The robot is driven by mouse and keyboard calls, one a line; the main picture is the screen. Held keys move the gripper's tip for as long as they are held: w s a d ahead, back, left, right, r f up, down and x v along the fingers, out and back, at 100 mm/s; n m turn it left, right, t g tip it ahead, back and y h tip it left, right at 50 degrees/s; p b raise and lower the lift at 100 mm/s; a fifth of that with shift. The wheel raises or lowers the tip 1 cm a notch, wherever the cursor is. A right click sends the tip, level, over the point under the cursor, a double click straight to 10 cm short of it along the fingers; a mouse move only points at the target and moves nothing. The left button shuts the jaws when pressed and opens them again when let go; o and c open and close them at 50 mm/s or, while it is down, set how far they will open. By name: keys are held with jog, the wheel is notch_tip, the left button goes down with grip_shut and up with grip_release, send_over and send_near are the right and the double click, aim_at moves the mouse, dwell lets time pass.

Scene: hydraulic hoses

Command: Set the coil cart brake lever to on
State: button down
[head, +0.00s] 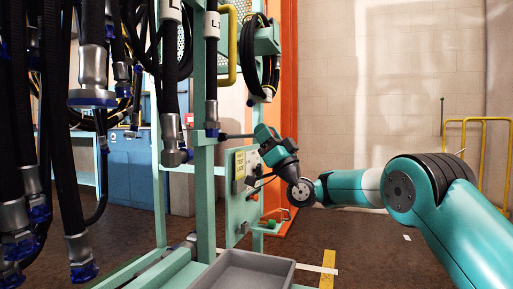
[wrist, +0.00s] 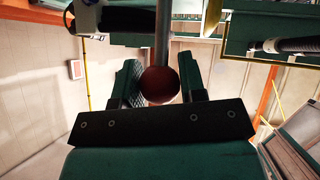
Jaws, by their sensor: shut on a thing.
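The brake lever ends in a dark red ball knob (wrist: 158,85) on a grey rod in the wrist view. My gripper (wrist: 160,88) has a finger on each side of the knob and is shut on it. In the head view my gripper (head: 267,138) is at the right side of the teal cart frame (head: 205,185). A dark rod (head: 236,136) runs from the frame to the gripper and looks roughly level. The knob is hidden behind the gripper there. I cannot read any on or off mark.
A panel with a yellow label (head: 240,165) is just below the gripper. A grey tray (head: 243,271) sits low at the front. Many black hoses (head: 70,130) hang at the left. An orange post (head: 289,70) stands behind. The floor at right is mostly clear, with yellow rails (head: 483,150) beyond.

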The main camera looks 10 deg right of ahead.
jog(key=shift+a+f+b, duration=0.1)
jog(key=shift+f+b, duration=0.5)
jog(key=shift+b, duration=0.05)
jog(key=shift+f, duration=0.15)
jog(key=c, duration=0.7)
grip_release()
